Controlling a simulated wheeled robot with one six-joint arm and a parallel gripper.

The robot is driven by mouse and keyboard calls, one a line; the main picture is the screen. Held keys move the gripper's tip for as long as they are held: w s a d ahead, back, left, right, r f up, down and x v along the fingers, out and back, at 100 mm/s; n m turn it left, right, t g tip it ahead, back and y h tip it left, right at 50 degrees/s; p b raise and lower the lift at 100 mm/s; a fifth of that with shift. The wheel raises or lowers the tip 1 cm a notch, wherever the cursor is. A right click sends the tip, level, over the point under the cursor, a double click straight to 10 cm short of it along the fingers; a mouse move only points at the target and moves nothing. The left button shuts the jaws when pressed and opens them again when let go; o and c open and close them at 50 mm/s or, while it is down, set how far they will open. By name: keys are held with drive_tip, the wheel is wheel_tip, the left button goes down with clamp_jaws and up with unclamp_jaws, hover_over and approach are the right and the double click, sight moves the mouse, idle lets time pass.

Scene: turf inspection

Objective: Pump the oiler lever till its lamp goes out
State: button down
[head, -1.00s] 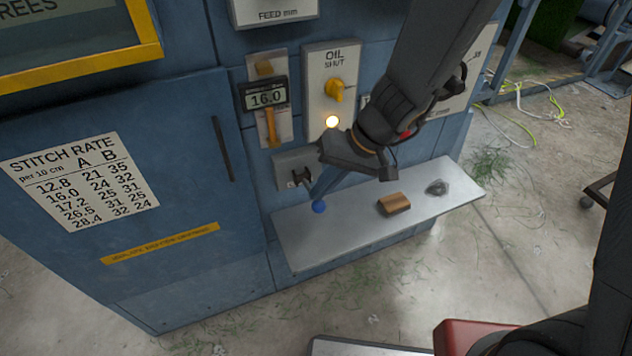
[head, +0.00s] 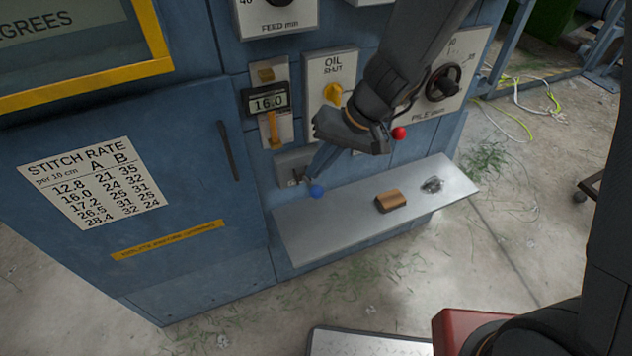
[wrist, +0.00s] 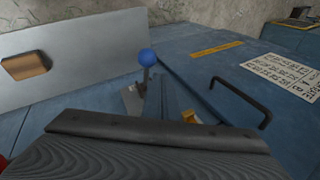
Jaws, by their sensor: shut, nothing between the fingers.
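The oiler lever ends in a blue knob (head: 317,192) and sticks out from a small grey plate (head: 290,166) low on the blue cabinet, just above the shelf. The knob also shows in the wrist view (wrist: 148,57). My gripper (head: 342,135) is shut and empty, above and slightly right of the knob. In the wrist view my gripper (wrist: 160,135) fills the bottom, with the knob beyond its edge; I cannot tell whether it touches the lever.
The metal shelf (head: 300,240) juts out below, with a brown block (head: 391,200) and a small crumpled grey thing (head: 432,185) on it. A 16.0 display (head: 268,104) is left.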

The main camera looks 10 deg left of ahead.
idle(0.3)
drive_tip(key=r+p, duration=0.1)
drive_tip(key=w+r+p, duration=0.1)
drive_tip(key=r, duration=0.1)
drive_tip(key=a+r+p, duration=0.1)
drive_tip(key=shift+w+r+p, duration=0.3)
drive_tip(key=shift+w+p, duration=0.05)
drive_tip(key=shift+w, duration=0.05)
idle(0.7)
drive_tip(key=s+d+r+m+h, duration=0.1)
drive_tip(key=s+d+r+h, duration=0.1)
drive_tip(key=d, duration=1.1)
drive_tip(key=s+d+r+m+h, duration=0.2)
drive_tip(key=s+d, duration=0.5)
drive_tip(key=d, duration=0.7)
drive_tip(key=shift+s+d+t+h, duration=0.3)
drive_tip(key=shift+t+h, duration=0.1)
drive_tip(key=shift+h, duration=0.5)
drive_tip(key=shift+r, duration=0.1)
